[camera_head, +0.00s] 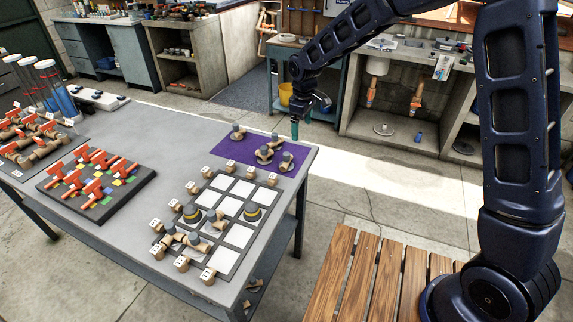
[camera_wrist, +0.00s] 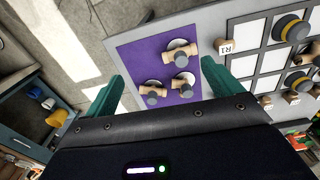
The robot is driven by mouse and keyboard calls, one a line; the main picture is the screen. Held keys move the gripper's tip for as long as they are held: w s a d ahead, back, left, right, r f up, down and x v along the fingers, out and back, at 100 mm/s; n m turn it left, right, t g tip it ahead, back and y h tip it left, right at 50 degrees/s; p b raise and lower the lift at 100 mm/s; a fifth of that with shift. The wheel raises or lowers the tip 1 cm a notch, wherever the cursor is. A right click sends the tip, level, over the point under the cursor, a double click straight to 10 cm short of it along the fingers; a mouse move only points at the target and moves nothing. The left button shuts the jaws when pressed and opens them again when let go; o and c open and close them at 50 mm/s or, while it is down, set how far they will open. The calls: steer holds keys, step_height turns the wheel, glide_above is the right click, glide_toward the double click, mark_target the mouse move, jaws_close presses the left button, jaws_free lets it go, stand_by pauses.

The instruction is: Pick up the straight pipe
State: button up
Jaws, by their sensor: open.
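Which one is the straight pipe I cannot tell. My gripper (camera_head: 299,128) is above the floor just beyond the mat's right edge. In the wrist view my gripper (camera_wrist: 161,72) has its teal fingers wide apart with nothing between them, and the pieces (camera_wrist: 183,50) (camera_wrist: 154,90) (camera_wrist: 181,86) show beyond, apart from the fingers.
A black board (camera_head: 130,193) with orange-handled valves is to the left. A slatted wooden bench (camera_head: 350,280) is at the front right. The floor beyond the table is clear.

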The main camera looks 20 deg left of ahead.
steer(key=n, duration=0.1)
glide_above(287, 154)
step_height(287, 154, down, 4)
steer(key=shift+w+a+r, duration=0.1)
steer(key=shift+w+a, duration=0.05)
step_height(287, 154, down, 11)
steer(key=shift+r, duration=0.15)
steer(key=shift+c, duration=0.4)
steer(key=c, duration=1.1)
